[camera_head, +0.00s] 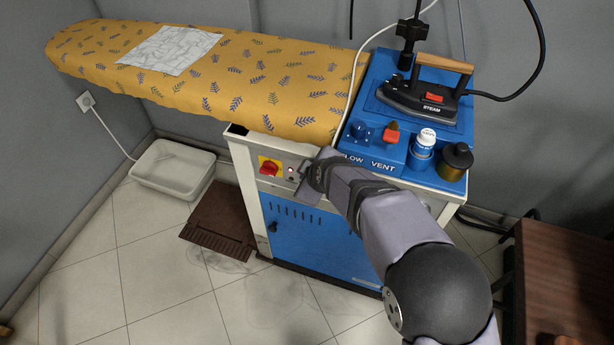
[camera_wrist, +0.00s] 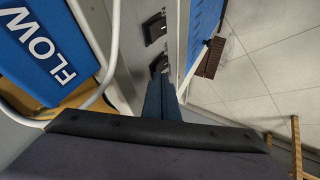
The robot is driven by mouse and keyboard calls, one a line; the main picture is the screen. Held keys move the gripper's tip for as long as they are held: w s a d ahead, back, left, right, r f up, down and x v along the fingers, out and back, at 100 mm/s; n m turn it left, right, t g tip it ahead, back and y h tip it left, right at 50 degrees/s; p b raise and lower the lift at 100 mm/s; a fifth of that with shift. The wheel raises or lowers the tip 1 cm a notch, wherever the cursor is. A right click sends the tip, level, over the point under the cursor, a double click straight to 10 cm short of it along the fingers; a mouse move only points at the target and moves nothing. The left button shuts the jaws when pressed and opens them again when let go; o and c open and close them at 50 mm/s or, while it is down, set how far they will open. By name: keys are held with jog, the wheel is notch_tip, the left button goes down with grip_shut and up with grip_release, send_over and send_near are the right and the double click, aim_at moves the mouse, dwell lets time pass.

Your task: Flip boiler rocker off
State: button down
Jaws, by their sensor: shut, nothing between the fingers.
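In the wrist view two black rocker switches sit in the panel: one farther from my fingers (camera_wrist: 153,27) and one close to the fingertips (camera_wrist: 159,63). My gripper (camera_head: 304,176) is shut and empty at the panel, right of the red light. Its fingers (camera_wrist: 163,82) point at the nearer rocker and partly cover it. I cannot tell whether they touch, which rocker is the boiler's, or its position.
The blue top tray (camera_head: 378,140) overhangs nearby, holding a steam iron (camera_head: 425,95), a white-capped bottle (camera_head: 423,145) and a dark jar (camera_head: 455,160). A white hose (camera_head: 350,100) runs close to my gripper. The yellow ironing board (camera_head: 200,80) extends left.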

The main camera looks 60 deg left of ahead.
jog(key=shift+s+d, duration=0.1)
jog(key=s+v, duration=0.1)
jog(key=v, duration=1.1)
jog(key=shift+b, duration=0.4)
dwell(0.4)
